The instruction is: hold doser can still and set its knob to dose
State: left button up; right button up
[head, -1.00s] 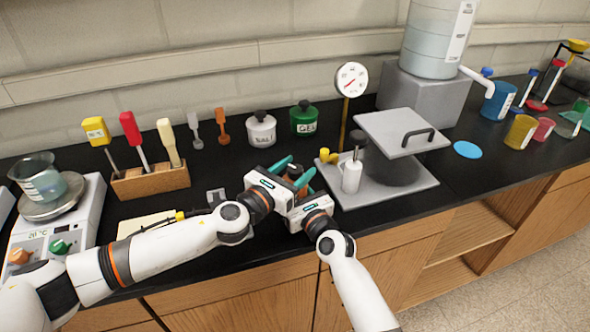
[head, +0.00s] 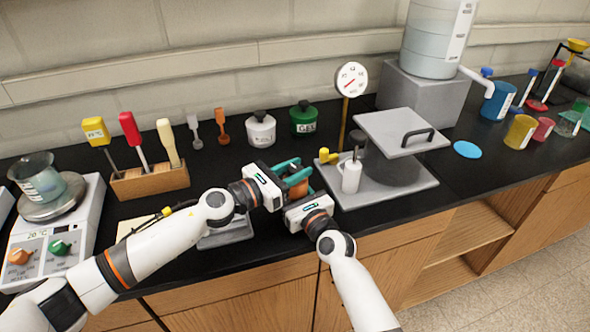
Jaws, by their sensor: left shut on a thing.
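The orange-brown doser can (head: 298,189) stands at the front of the black bench, between my two grippers. My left gripper (head: 300,171) reaches it from the left, with its teal fingers shut on the can's upper part. My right gripper (head: 299,200) is close in front of the can, its body at the lower right. Its fingers are mostly hidden, so I cannot tell whether they are open or touch the can. The can's knob and its setting cannot be made out behind the fingers.
Just right is a grey plate (head: 412,195) with a white pump bottle (head: 351,176) and a raised handled lid (head: 402,133). White (head: 261,130) and green (head: 304,119) jars stand behind. A grey base (head: 226,236) lies under my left arm. A wooden tool block (head: 151,183) stands left.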

pick_arm(q)
jog(key=m+g+h, duration=0.1)
jog(key=m+g, duration=0.1)
jog(key=g, duration=0.1)
jog(key=m+g+h, duration=0.2)
jog(key=m+g, duration=0.1)
jog(key=g, duration=0.1)
jog(key=shift+w+a, duration=0.1)
jog(key=shift+m+g, duration=1)
jog(key=shift+g, duration=0.6)
jog(key=shift+m+g, duration=1)
jog(key=shift+g, duration=0.6)
jog(key=shift+s+m+g, duration=0.2)
jog(key=shift+m+g, duration=0.1)
jog(key=shift+g, duration=0.1)
jog(key=o, duration=1)
jog(key=a, duration=0.2)
jog(key=w+a, duration=0.1)
jog(key=a, duration=0.4)
jog(key=shift+w+a, duration=0.15)
jog(key=shift+w, duration=0.1)
